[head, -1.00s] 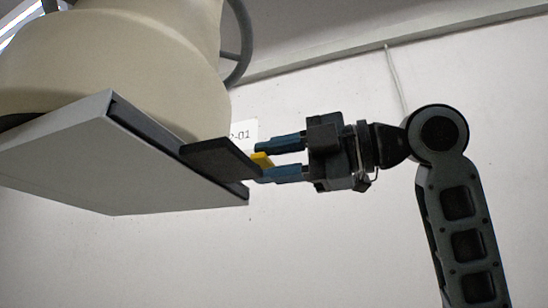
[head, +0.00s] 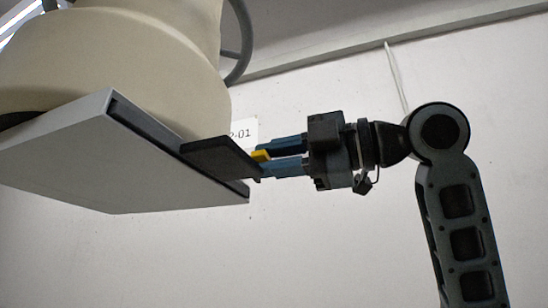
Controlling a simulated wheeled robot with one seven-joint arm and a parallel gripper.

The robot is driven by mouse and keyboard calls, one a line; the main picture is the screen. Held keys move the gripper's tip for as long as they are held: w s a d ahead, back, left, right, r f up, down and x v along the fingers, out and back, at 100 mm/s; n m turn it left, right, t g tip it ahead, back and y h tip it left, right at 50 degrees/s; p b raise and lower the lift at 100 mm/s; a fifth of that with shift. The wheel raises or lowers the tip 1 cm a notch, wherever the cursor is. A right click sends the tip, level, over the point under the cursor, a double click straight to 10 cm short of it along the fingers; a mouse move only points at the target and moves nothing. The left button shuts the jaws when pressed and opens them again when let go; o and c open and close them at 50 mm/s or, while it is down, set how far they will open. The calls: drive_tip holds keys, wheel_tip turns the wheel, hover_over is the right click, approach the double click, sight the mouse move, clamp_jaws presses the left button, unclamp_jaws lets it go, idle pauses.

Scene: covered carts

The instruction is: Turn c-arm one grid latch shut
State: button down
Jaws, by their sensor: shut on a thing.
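The c-arm's cream round housing (head: 120,60) fills the upper left, with a flat grey panel (head: 90,160) beneath it. A dark flat plate (head: 218,157) sticks out from the panel's slotted right edge. A small yellow latch tab (head: 261,156) shows at the plate's right end. My gripper (head: 268,158) reaches in from the right, its blue fingers on either side of the yellow tab and shut on it. The fingertips partly hide the tab and overlap the plate's end, so the contact is not fully visible.
A white label (head: 243,133) ending in "-01" is partly hidden behind the plate and fingers. A dark curved handle (head: 243,40) stands beside the housing. A pale wall lies behind, and the space below my gripper is clear.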

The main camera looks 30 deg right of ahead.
drive_tip(key=m+p, duration=0.2)
drive_tip(key=m, duration=1)
drive_tip(key=m+p, duration=0.1)
drive_tip(key=m, duration=0.3)
drive_tip(key=shift+f+m, duration=0.1)
drive_tip(key=shift+m, duration=0.3)
idle(0.3)
drive_tip(key=c, duration=1.2)
unclamp_jaws()
drive_tip(key=b+v, duration=0.1)
drive_tip(key=v, duration=0.7)
